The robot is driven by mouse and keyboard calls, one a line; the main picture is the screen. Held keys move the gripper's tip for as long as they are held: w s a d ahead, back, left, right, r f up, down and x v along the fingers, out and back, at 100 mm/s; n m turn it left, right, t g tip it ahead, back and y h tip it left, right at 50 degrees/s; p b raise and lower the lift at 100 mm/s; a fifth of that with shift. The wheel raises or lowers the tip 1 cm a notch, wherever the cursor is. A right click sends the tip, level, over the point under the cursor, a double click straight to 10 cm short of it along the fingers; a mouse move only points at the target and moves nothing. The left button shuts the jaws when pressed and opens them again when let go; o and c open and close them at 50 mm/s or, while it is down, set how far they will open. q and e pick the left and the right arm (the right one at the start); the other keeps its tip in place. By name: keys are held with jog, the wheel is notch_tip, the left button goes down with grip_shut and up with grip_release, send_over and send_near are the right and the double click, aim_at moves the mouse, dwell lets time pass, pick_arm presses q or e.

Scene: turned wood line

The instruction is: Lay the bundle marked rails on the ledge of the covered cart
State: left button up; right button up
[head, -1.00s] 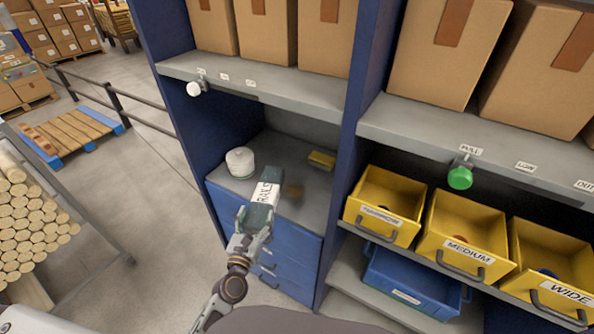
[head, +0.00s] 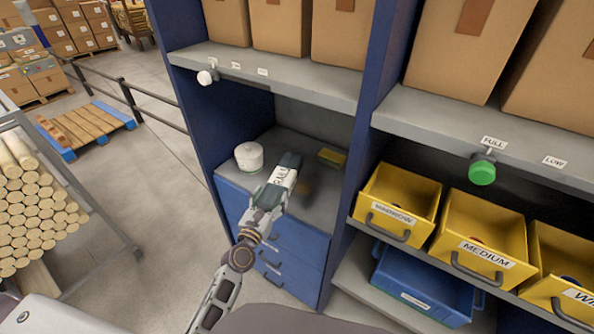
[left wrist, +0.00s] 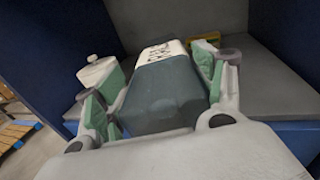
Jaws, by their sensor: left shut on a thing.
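The bundle marked rails (head: 284,180) is a dark grey-green block with a white label band. It is at the grey counter of the shelf unit, beside a white round container. My left gripper (head: 267,199) is shut on its near end. In the left wrist view the bundle (left wrist: 165,95) sits between the green finger pads of my left gripper (left wrist: 160,100), its label facing up at the far end. I cannot tell whether the bundle touches the counter. The covered cart is not clearly in view. My right gripper is not in view.
The white container (head: 249,157) and a small yellow object (head: 332,157) stand on the counter (head: 270,150). Blue drawers (head: 285,250) are below. Yellow bins (head: 483,240) and a green knob (head: 482,172) are at right. A rack of round wood (head: 35,215) stands at left, with open floor between.

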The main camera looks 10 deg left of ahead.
aim_at(282, 161)
pick_arm(q)
jog(key=w+r+h+b, duration=0.1)
jog(key=w+b, duration=0.2)
jog(key=w, duration=0.2)
jog(key=w+a+r+m+h+b, duration=0.1)
jog(key=w+r+b, duration=0.1)
jog(key=w, duration=0.4)
jog(key=w+r+m+h+b, duration=0.1)
jog(key=w+b, duration=0.3)
jog(key=w, duration=0.1)
jog(key=shift+w+a+r+g+h, duration=0.15)
jog(key=shift+w+r+g+h, duration=0.15)
jog(key=shift+w+r+g, duration=0.1)
jog(key=shift+w+r+m+h+b, duration=0.15)
jog(key=shift+w+m+h+b, duration=0.35)
jog(key=shift+w+b, duration=0.3)
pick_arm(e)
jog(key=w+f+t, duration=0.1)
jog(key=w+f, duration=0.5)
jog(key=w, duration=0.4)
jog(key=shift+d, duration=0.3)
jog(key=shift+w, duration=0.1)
